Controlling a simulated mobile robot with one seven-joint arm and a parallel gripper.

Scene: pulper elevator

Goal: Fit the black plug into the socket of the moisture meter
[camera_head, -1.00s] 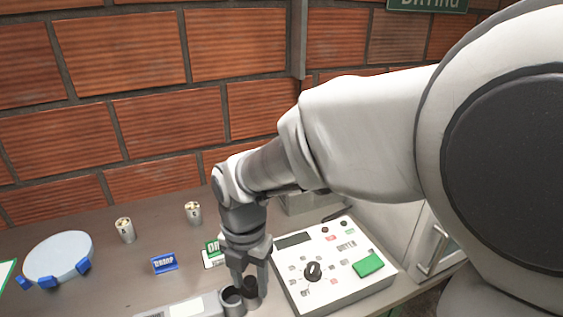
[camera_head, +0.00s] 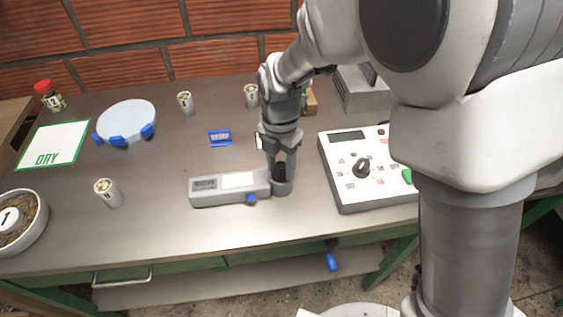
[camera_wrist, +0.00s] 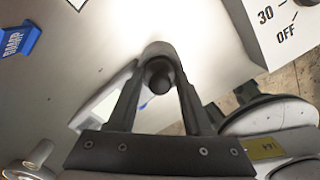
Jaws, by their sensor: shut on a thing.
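The moisture meter (camera_head: 230,187) is a long grey box with a display and a white label, lying on the table. Its round grey socket (camera_head: 281,188) is at its right end. My gripper (camera_head: 279,168) points down over the socket, and its fingers are shut on the black plug (camera_head: 280,171). The plug's dark top shows at the socket's mouth, but I cannot tell how deep it sits. In the wrist view the plug's round black knob (camera_wrist: 158,76) is between the fingertips, with a grey rim behind it. The plug's lower part is hidden.
A control box (camera_head: 345,180) with a black knob stands right of the meter. A blue sign (camera_head: 220,138), small cylinders (camera_head: 109,193), a round plate (camera_head: 127,113), a "DRY" card (camera_head: 55,144) and a bowl (camera_head: 38,222) are on the table. The table front is clear.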

